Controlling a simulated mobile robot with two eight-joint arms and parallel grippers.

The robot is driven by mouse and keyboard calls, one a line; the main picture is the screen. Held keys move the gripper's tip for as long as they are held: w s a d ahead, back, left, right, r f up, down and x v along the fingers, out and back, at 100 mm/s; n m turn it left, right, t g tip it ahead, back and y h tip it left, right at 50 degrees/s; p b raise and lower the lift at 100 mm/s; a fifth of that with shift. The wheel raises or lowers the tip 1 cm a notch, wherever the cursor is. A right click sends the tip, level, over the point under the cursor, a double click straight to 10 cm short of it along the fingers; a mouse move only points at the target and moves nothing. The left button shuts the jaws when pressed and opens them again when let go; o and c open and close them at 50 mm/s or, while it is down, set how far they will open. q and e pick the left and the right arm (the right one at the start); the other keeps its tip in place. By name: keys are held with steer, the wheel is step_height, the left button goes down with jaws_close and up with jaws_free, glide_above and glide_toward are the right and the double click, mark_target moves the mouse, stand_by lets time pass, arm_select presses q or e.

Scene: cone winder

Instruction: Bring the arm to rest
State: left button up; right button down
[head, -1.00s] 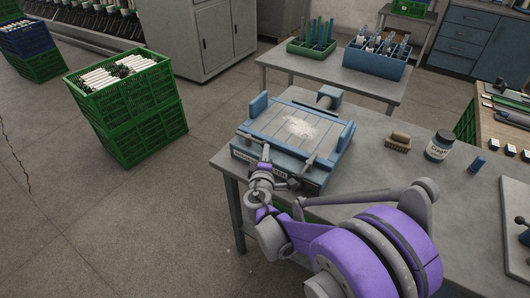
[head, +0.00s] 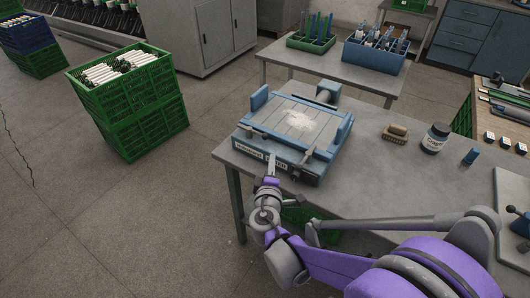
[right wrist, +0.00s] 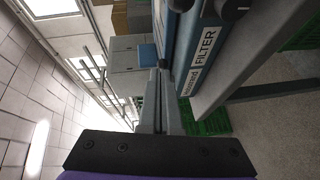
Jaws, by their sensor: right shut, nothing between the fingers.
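My right gripper (head: 271,163) hangs in front of the near edge of the grey table, close to the front face of a blue device (head: 292,130). Its fingers are together with nothing between them. In the right wrist view the fingers (right wrist: 157,95) lie side by side, and the device's front with the word FILTER (right wrist: 200,55) is just to their right. A pale powdery patch (head: 299,121) lies on the device's top. My left gripper is not in view.
The grey table (head: 370,175) holds a brush (head: 395,133), a labelled jar (head: 435,138) and a small blue item (head: 470,157). A green crate of white tubes (head: 133,110) stands on the floor at left. Open floor (head: 120,220) lies left of the table.

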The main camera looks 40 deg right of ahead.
steer(key=shift+s+a+r, duration=0.15)
steer(key=shift+s+a, duration=0.1)
steer(key=shift+s, duration=0.5)
steer(key=shift+s+a+r, duration=0.1)
steer(key=shift+s+a, duration=0.15)
steer(key=shift+s, duration=0.5)
